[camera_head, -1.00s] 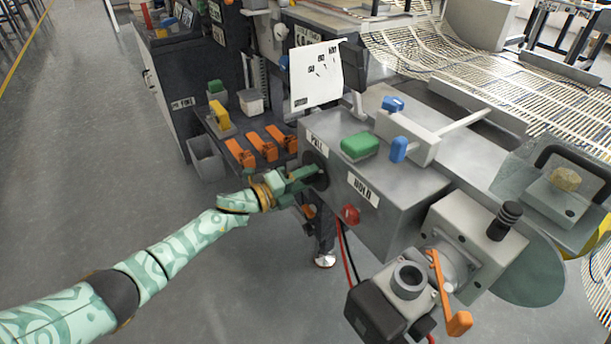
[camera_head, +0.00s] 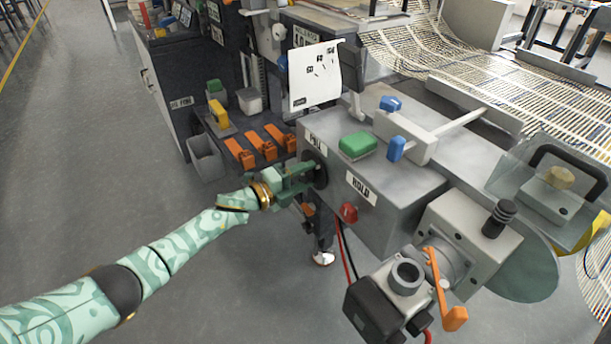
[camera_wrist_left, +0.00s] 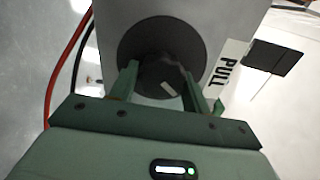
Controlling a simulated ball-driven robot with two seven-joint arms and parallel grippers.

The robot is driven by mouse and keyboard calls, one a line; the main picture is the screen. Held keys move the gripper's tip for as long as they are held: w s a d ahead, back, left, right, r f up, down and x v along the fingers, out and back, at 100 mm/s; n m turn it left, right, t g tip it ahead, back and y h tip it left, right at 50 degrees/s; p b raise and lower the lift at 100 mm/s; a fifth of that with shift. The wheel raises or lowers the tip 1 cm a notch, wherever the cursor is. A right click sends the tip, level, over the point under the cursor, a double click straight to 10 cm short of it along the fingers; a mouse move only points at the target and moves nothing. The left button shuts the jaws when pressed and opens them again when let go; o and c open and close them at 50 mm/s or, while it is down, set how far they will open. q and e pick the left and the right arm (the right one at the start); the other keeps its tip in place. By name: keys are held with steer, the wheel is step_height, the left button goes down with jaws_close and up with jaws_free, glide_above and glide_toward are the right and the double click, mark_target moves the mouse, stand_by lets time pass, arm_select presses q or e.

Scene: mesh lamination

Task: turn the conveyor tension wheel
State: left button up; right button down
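The conveyor tension wheel appears as a dark round knob on the front face of the grey machine box, beside the PULL label. In the left wrist view the dark wheel (camera_wrist_left: 158,80) has a pale mark on its face and a wider dark disc behind it. My left gripper (camera_head: 308,178) reaches it from the left in the head view. In the left wrist view its green fingers (camera_wrist_left: 160,88) lie on either side of the wheel's hub and appear closed on it. The wheel (camera_head: 319,169) is partly hidden by the fingers in the head view. My right gripper is not in view.
A red knob (camera_head: 348,212) sits below the HOLD label, right of the wheel. A green button (camera_head: 358,144) and blue knobs are on top. Orange clamps (camera_head: 256,146) lie on a shelf behind. An orange lever (camera_head: 444,290) is at lower right. Open floor lies left.

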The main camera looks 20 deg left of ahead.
arm_select(q)
steer(key=shift+o, duration=1.3)
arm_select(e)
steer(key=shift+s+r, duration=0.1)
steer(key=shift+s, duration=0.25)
arm_select(q)
steer(key=p+v, duration=0.1)
steer(key=v, duration=0.2)
steer(key=p+v, duration=0.1)
steer(key=v, duration=0.1)
steer(key=shift+s+a+r, duration=0.25)
steer(key=shift+s, duration=0.05)
steer(key=p, duration=0.2)
glide_toward(303, 175)
steer(key=v, duration=0.6)
steer(key=shift+f, duration=0.4)
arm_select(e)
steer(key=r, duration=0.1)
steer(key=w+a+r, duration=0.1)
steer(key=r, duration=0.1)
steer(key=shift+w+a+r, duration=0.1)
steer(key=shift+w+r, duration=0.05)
arm_select(q)
steer(key=shift+w, duration=0.1)
